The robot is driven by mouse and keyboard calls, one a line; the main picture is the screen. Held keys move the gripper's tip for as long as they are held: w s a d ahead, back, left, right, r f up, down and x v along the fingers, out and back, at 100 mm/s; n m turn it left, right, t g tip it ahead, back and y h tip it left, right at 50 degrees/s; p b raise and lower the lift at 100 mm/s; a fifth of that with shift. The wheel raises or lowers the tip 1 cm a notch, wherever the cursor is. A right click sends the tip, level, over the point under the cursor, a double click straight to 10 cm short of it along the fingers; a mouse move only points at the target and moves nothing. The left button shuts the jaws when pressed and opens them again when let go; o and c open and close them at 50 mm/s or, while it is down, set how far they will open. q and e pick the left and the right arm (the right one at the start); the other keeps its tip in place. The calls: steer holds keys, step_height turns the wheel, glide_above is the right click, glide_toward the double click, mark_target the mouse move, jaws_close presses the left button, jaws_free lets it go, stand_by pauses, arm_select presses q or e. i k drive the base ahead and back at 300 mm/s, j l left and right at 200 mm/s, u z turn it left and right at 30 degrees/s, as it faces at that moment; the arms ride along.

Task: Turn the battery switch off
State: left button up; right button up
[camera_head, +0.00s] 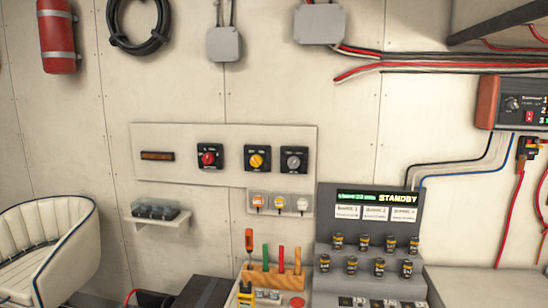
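A pale wall panel (183,135) carries a row of three rotary switches in black square housings. The left one has a red knob (208,158), the middle one a yellow knob (257,160) and the right one a grey knob (294,160). A dark label plate with orange marks (157,156) sits left of them. The lettering on the housings is too small to read, so I cannot tell which one is the battery switch or its position. Neither of my grippers is in view.
Below the panel are a small shelf with a dark box (155,211), a wooden tool rack (272,278) and a grey console with a STANDBY display (363,197). A white seat (50,247) stands left. Cables hang at the right. Nothing blocks the view of the knobs.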

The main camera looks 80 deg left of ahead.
mark_target(208, 159)
steer(key=u, duration=3.35)
